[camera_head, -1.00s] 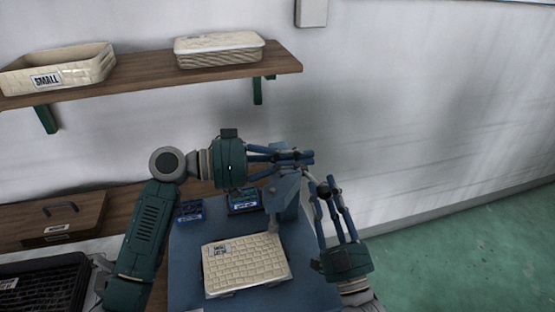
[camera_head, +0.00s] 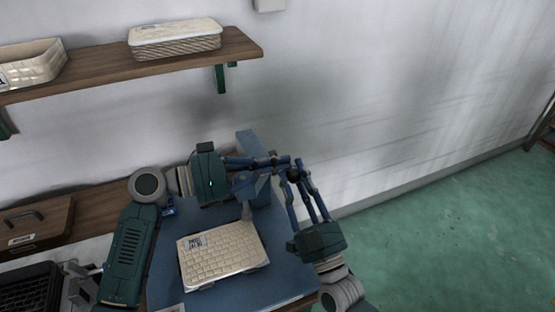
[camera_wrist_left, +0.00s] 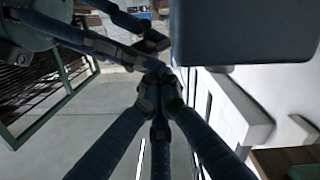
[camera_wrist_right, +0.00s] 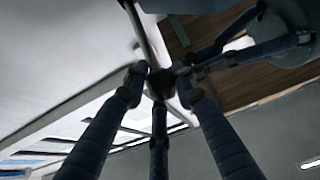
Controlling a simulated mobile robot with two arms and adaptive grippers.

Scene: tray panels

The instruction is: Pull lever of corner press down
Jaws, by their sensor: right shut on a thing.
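The corner press (camera_head: 247,142) is a blue-grey block standing at the far right corner of the blue table. My left gripper (camera_head: 284,162) reaches across in front of it, hiding much of its body. In the left wrist view its fingertips (camera_wrist_left: 158,92) meet with nothing visible between them; a blue block, likely the press, hangs close above. My right gripper (camera_head: 291,174) is at the press's right side, shut on the dark round knob (camera_wrist_right: 160,84) of the lever. The lever's metal rod (camera_wrist_right: 138,32) runs up from the knob in the right wrist view.
A cream ribbed tray panel (camera_head: 222,257) with a label lies on the blue table (camera_head: 165,275). A wooden shelf (camera_head: 100,72) on the wall holds cream baskets (camera_head: 175,40). A wooden box (camera_head: 35,228) and black crate (camera_head: 30,290) are at left. Green floor lies open at right.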

